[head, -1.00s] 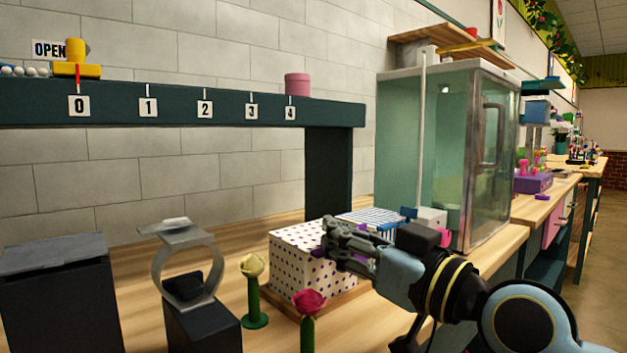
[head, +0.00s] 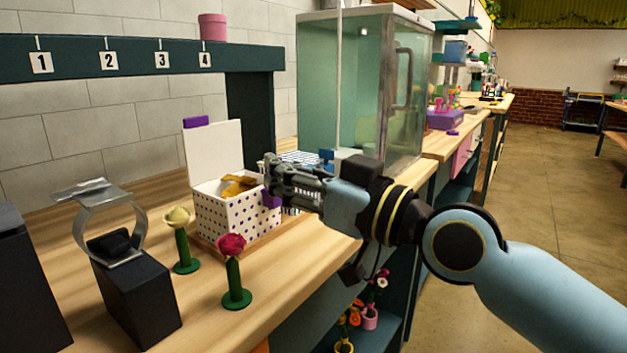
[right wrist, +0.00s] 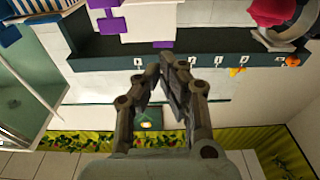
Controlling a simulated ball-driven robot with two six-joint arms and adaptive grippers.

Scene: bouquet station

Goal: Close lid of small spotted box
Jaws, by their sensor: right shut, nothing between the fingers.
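The small spotted box (head: 228,216), white with purple dots, sits on the wooden counter with a golden-yellow thing (head: 239,186) inside. Its white lid (head: 214,147) stands upright at the back left, with a purple tab (head: 196,122) at its top edge. Another purple piece (head: 271,199) is at the box's right side. My right gripper (head: 268,172) is shut and empty, beside the box's upper right corner; contact cannot be told. In the right wrist view, the fingers (right wrist: 161,68) point toward white surfaces with purple pieces (right wrist: 110,25). My left gripper is out of view.
A striped box (head: 302,157) is behind my right gripper. Yellow (head: 178,217) and dark pink (head: 231,244) flowers on green stands are in front of the spotted box. A ring stand (head: 108,215) is at left, a glass cabinet (head: 345,90) behind.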

